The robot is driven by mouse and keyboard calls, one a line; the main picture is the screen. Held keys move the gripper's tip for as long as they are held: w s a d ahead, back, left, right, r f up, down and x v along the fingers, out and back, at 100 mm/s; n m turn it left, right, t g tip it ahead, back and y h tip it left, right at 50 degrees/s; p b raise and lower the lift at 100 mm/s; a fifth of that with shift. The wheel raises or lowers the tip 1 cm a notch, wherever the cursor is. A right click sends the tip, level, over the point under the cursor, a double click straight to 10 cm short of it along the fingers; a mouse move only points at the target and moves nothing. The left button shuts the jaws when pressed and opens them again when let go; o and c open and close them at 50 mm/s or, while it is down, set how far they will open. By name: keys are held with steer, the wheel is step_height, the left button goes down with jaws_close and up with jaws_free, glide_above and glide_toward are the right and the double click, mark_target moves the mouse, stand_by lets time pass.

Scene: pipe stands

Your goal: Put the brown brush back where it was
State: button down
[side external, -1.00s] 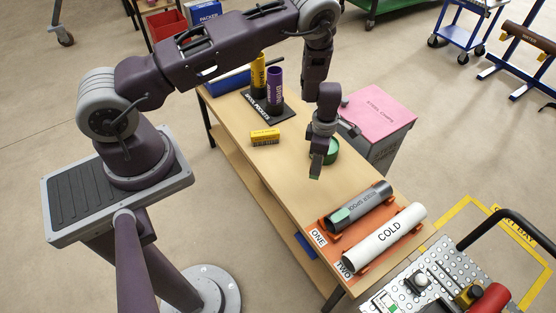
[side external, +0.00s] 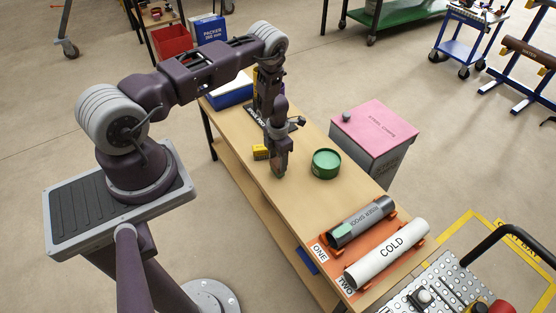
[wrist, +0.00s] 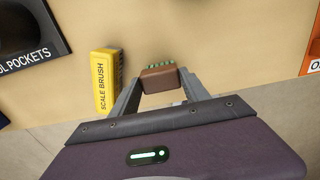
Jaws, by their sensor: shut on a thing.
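The brown brush (wrist: 160,80) is a small brown block with green bristles on its far side. It sits between the two fingers of my gripper (wrist: 160,92) in the wrist view, with a finger at each end. In the side view my gripper (side external: 279,174) points down over the middle of the table; the brush cannot be made out there. I cannot tell whether the brush touches the table. A yellow block labelled SCALE BRUSH (wrist: 105,80) lies just left of my gripper; in the side view my gripper partly hides it (side external: 260,152).
A green round tin (side external: 326,163) stands right of my gripper. An orange rack (side external: 351,283) holds a grey spool (side external: 370,214) and a white COLD pipe (side external: 388,252). Bare tabletop lies between gripper and rack.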

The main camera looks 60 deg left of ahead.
steer(key=c, duration=0.5)
jaws_free()
steer(key=shift+f, duration=0.15)
